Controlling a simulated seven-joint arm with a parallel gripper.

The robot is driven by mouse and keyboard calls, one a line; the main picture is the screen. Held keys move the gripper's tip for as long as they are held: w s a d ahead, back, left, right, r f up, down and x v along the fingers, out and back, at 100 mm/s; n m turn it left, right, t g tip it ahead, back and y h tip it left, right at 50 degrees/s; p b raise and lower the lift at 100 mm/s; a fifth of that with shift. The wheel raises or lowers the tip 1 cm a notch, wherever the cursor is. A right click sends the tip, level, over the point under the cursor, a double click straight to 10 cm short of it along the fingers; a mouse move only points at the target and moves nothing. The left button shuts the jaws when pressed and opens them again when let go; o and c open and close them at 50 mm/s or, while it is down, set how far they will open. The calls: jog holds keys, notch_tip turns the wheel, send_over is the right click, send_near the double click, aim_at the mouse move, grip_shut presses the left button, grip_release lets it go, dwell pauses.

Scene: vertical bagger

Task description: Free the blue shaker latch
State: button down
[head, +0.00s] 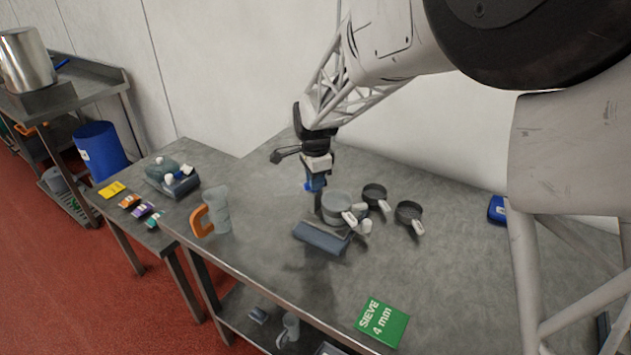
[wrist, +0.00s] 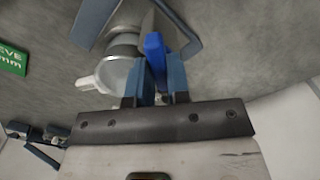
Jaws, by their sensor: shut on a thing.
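The shaker is a dark blue-grey base (head: 320,238) with a round grey sieve pan (head: 337,206) beside it, near the middle of the steel table. The bright blue latch (head: 308,187) shows as a small patch at my gripper (head: 315,187). In the wrist view the latch (wrist: 153,46) is an upright blue piece at the fingertips, beside the round grey pan (wrist: 117,70). My gripper (wrist: 162,72) is shut on the latch, its fingers pointing down. The latch's lower end and its joint to the shaker are hidden.
Two dark pans (head: 374,193) with pale handles stand right of the shaker. A green sieve card (head: 383,323) lies at the front. The table's left and middle front are clear.

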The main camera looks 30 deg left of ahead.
jog(key=shift+n, duration=3.4)
jog(key=c, duration=0.9)
grip_release()
jog(key=shift+r, duration=0.15)
